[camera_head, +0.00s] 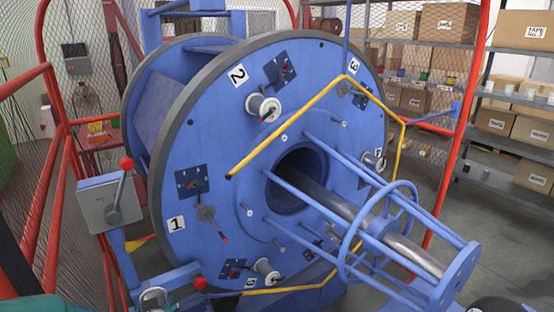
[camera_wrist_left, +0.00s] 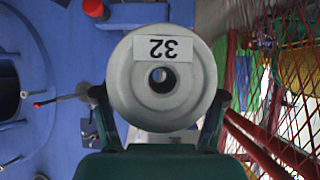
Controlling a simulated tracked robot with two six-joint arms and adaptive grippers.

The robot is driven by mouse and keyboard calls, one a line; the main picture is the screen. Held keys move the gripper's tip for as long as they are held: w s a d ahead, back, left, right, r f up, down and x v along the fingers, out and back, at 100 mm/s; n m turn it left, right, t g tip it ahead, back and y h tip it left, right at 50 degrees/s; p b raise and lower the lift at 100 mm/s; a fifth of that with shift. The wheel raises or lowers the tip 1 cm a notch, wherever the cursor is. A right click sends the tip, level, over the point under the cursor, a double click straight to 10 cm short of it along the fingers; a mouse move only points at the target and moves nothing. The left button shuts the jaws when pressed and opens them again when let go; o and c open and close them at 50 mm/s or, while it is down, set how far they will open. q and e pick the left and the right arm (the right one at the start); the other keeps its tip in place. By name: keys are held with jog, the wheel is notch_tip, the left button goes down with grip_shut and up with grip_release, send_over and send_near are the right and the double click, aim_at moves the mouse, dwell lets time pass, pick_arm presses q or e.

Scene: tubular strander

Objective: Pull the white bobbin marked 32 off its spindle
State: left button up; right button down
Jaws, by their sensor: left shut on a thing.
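The white bobbin marked 32 (camera_wrist_left: 140,98) fills the middle of the left wrist view, its end face towards the camera. Its label is upside down there, and a round hole shows in its centre. My left gripper (camera_wrist_left: 160,95) is shut on it, with one dark finger against each side of the rim. Whether a spindle still runs inside the bobbin is hidden. In the head view a small pale round piece (camera_head: 153,297) shows at the bottom edge; I cannot tell if it is this bobbin. My right gripper is not in view.
The large blue strander disc (camera_head: 210,150) carries several small bobbins and levers. Yellow bars and a blue cage around a steel tube (camera_head: 410,252) project from it. A grey lever box (camera_head: 110,203) and red railing (camera_head: 52,190) stand at left. Shelves with boxes stand behind.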

pick_arm(q)
jog(key=f+m+h, duration=0.1)
jog(key=d+f+m+t+h, duration=0.1)
jog(key=shift+d+f+b, duration=0.2)
jog(key=shift+f+b, duration=0.1)
jog(key=shift+f, duration=0.1)
jog(key=s+d+f+m+h, duration=0.3)
jog(key=s+d+f, duration=0.2)
jog(key=d+f, duration=0.1)
jog(key=shift+d+m+t, duration=0.3)
jog(key=shift+d+m, duration=0.1)
jog(key=shift+d, duration=0.1)
